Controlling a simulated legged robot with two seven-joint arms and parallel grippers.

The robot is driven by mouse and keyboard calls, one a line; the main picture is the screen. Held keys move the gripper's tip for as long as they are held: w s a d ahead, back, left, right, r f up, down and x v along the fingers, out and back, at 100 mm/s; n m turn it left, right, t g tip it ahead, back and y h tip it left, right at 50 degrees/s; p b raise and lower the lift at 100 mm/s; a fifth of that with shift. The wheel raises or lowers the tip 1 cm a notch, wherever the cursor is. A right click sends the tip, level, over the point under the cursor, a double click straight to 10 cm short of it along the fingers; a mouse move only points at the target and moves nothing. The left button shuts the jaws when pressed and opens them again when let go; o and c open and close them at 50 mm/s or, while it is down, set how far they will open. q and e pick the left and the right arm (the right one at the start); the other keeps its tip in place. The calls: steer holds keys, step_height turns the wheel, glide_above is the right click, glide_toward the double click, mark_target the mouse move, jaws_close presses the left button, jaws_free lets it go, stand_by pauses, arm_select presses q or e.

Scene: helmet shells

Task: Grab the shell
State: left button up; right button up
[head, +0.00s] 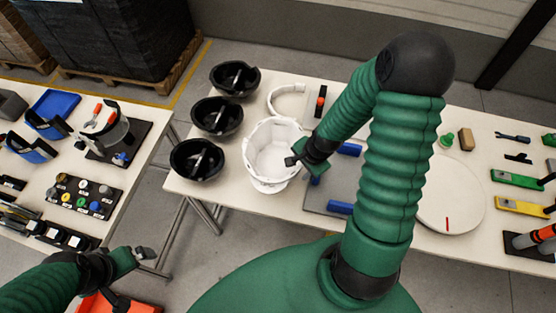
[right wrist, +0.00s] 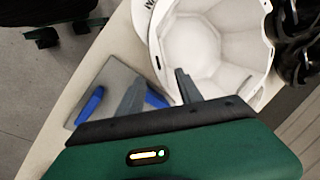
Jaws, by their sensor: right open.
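A white helmet shell (head: 262,150) lies with its hollow side up on the long table. It also shows in the right wrist view (right wrist: 205,45), with dark lettering on its outer side. My right gripper (head: 291,161) is open at the shell's right rim. In the right wrist view its fingers (right wrist: 160,90) stand apart, one overlapping the shell's near edge and the other over a grey plate; I cannot tell whether they touch the shell. My left gripper (head: 146,253) is low on the left, away from the shell; its jaw opening is unclear.
Several black bowl-shaped shells (head: 217,116) line the table's left end. A grey plate with blue handles (head: 324,197) lies right of the white shell, partly behind my arm. A white disc (head: 455,195) lies farther right. A white band (head: 284,92) lies behind the shell.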

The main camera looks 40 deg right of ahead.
steer(key=shift+x, duration=0.95)
steer(key=shift+w+d+f, duration=0.1)
steer(key=shift+w+f, duration=0.2)
steer(key=f, duration=0.1)
steer(key=a+f, duration=0.2)
steer(key=shift+w+a+f+p, duration=0.1)
steer(key=shift+w+f+p, duration=0.2)
steer(key=shift+f+p, duration=0.1)
steer(key=shift+f, duration=0.15)
steer(key=shift+w+d+f, duration=0.2)
steer(key=shift+d, duration=0.4)
steer(key=shift+s+d+f, duration=0.1)
steer(key=shift+d, duration=0.3)
steer(key=c, duration=0.5)
steer(key=shift+c, duration=1.2)
steer(key=shift+a, duration=0.25)
jaws_close()
steer(key=shift+a+r, duration=0.2)
steer(key=shift+a, duration=0.3)
steer(key=shift+d+f, duration=0.15)
steer(key=shift+d, duration=0.4)
steer(key=shift+a, duration=0.4)
arm_select(q)
steer(key=shift+w+a+r, duration=0.15)
steer(key=shift+a+r, duration=0.05)
steer(key=shift+a, duration=0.4)
